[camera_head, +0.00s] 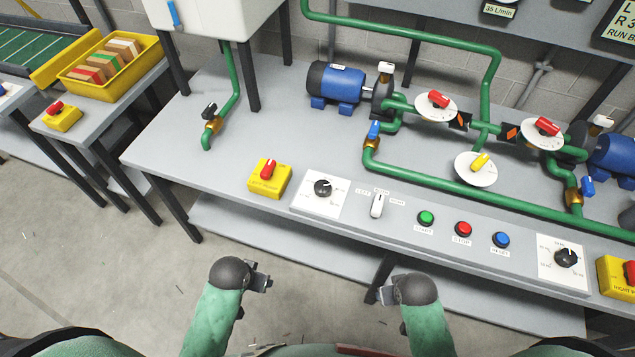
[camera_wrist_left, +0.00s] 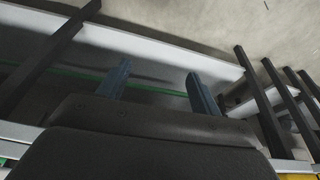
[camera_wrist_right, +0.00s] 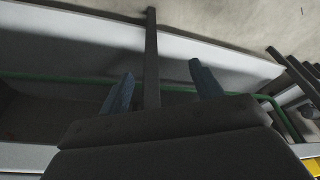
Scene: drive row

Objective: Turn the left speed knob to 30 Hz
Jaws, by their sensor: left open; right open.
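The left speed knob (camera_head: 323,188) is a black dial with a white pointer line on a white scale plate (camera_head: 312,206) on the bench's front panel. The scale numbers are too small to read. My left gripper (camera_head: 262,280) is open and empty, in front of the bench and below its top, apart from the knob. It also shows open in the left wrist view (camera_wrist_left: 158,88). My right gripper (camera_head: 380,295) is open and empty, also in front of the bench. Its parted fingers show in the right wrist view (camera_wrist_right: 160,92).
A yellow box with a red switch (camera_head: 268,178) sits just left of the knob plate. A white-handled selector (camera_head: 377,204) and green (camera_head: 426,218), red (camera_head: 463,229) and blue (camera_head: 501,240) buttons lie to its right. Another black knob (camera_head: 566,258) is further right. Green pipes (camera_head: 430,182) run behind.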

